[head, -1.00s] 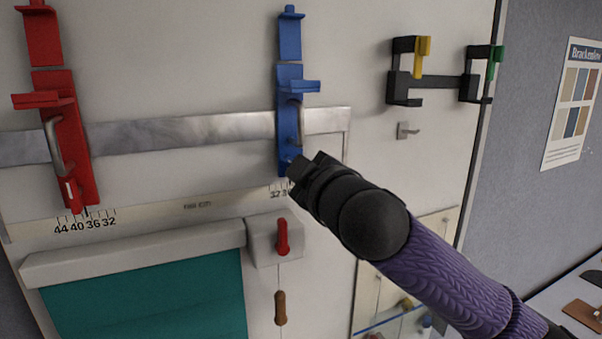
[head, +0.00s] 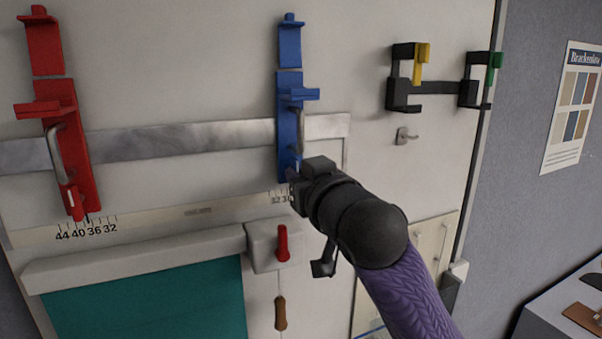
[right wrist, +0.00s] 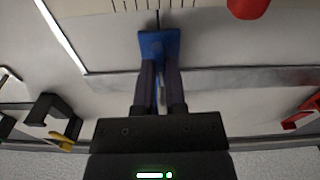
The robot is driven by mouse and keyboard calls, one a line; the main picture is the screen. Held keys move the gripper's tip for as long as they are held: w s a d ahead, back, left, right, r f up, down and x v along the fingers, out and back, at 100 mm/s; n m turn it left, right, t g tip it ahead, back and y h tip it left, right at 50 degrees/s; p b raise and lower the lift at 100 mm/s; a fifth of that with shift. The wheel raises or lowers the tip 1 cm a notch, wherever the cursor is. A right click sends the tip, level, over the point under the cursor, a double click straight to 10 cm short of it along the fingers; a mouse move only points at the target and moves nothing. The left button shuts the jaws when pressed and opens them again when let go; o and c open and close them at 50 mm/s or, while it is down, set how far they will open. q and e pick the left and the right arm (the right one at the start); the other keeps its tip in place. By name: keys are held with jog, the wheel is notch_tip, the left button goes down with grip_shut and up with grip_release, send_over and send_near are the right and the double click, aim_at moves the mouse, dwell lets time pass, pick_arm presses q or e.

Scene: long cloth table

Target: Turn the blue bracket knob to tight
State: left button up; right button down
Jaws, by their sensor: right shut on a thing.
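The blue bracket (head: 289,125) is mounted upright on the wall panel, across a horizontal metal bar. Its lower end, where the knob is, is mostly hidden behind my right gripper (head: 294,187) in the head view. The right wrist view shows the bracket's blue end (right wrist: 158,43) at the tips of my right gripper (right wrist: 158,68), whose two dark fingers are closed around the knob there. The knob's own mark cannot be read. My left gripper is not in view.
A red bracket (head: 70,145) with a white-marked lower end is on the left. A number scale (head: 150,219) runs below the bar. Black holders (head: 405,80) are at the upper right, with a small hook (head: 405,136) below.

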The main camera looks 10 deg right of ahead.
jog(key=shift+m, duration=0.5)
jog(key=c, duration=1)
grip_release()
jog(key=shift+o, duration=0.2)
jog(key=s+d+b, duration=0.2)
jog(key=s+b, duration=0.1)
jog(key=s, duration=0.6)
jog(key=shift+s, duration=0.4)
